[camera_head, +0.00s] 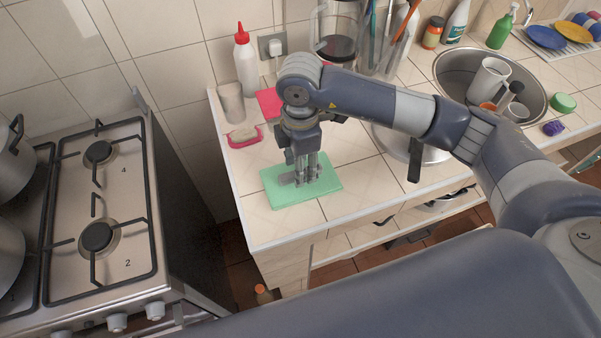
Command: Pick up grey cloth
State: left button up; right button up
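My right gripper (301,181) points straight down over a green board (325,186) near the counter's left front corner. Its fingertips are at or just above the board, and I cannot tell whether they touch. A small flat grey patch (287,179) shows at the fingers' left side. It may be the grey cloth or part of the gripper; I cannot tell. No other grey cloth is clearly visible. The fingers look close together, but whether they hold anything is hidden. My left gripper is not in view.
A pink dish with a sponge (243,136), a beige cup (231,103) and a white bottle with a red cap (245,60) stand behind the board. A gas stove (125,175) is at left, across a gap. A sink (455,74) with mugs is at right.

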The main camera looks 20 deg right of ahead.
jog(key=shift+f, duration=0.85)
grip_shut()
jog(key=shift+r, duration=0.15)
jog(key=shift+r+b, duration=0.35)
jog(key=shift+r, duration=0.15)
notch_tip(320, 180, up, 2)
jog(key=shift+w+r+b, duration=0.1)
jog(key=shift+b, duration=0.55)
jog(key=s+a, duration=0.1)
jog(key=s, duration=0.2)
jog(key=s+a+b, duration=0.1)
jog(key=s, duration=0.2)
jog(key=s+a+b, duration=0.1)
jog(key=s, duration=0.2)
jog(key=shift+s+a+r, duration=0.2)
jog(key=shift+a+r, duration=0.2)
jog(key=s+a+p, duration=0.2)
jog(key=s+p, duration=0.3)
jog(key=p, duration=0.2)
jog(key=shift+s+a+r, duration=0.15)
jog(key=shift+s+r, duration=0.15)
jog(key=shift+r, duration=0.15)
